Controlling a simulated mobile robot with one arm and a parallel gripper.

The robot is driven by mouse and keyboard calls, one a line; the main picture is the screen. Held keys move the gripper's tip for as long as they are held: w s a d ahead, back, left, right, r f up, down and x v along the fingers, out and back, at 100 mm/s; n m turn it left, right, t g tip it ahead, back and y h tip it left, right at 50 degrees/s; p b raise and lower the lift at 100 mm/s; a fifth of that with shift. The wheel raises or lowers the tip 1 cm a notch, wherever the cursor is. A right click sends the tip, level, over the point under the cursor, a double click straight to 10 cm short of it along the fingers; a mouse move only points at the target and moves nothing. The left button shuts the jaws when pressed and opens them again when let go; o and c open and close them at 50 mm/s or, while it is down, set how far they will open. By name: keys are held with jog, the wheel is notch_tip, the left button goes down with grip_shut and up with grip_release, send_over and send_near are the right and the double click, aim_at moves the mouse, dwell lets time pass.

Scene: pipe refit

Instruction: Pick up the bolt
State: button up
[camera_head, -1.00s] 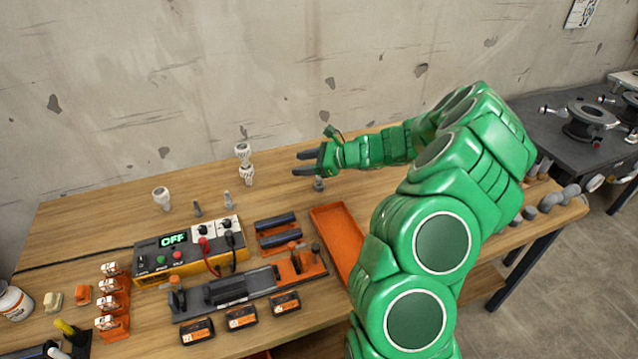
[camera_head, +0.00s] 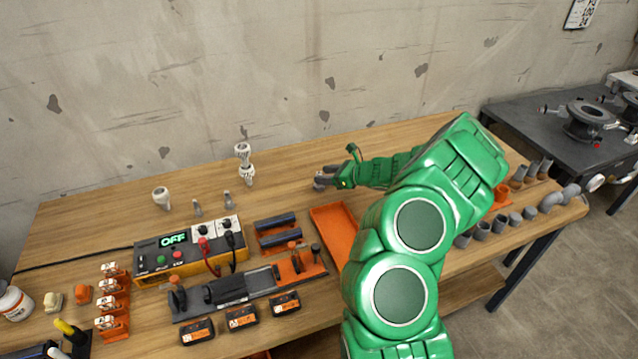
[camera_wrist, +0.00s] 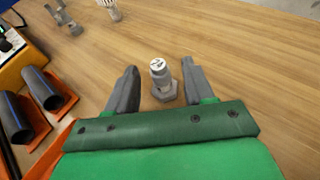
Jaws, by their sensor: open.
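The bolt (camera_wrist: 162,80) stands upright on the wooden table in the wrist view, with a pale marked top and a wide grey hex base. My gripper (camera_wrist: 160,82) is open, with one dark finger on each side of the bolt. In the head view my gripper (camera_head: 324,178) is low over the back of the table, and the bolt (camera_head: 319,184) is mostly hidden by the fingers.
An orange tray (camera_head: 337,230) lies in front of my gripper. Dark pipes (camera_head: 277,230) in an orange holder and a control box reading OFF (camera_head: 185,257) stand to the left. White fittings (camera_head: 245,165) stand left of my gripper. The table behind is clear.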

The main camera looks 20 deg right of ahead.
aim_at(321, 174)
jog(key=shift+r+x, duration=0.1)
jog(key=shift+x, duration=1.05)
jog(key=shift+r+x, duration=0.15)
jog(key=shift+x, duration=1)
jog(key=shift+a, duration=0.1)
grip_shut()
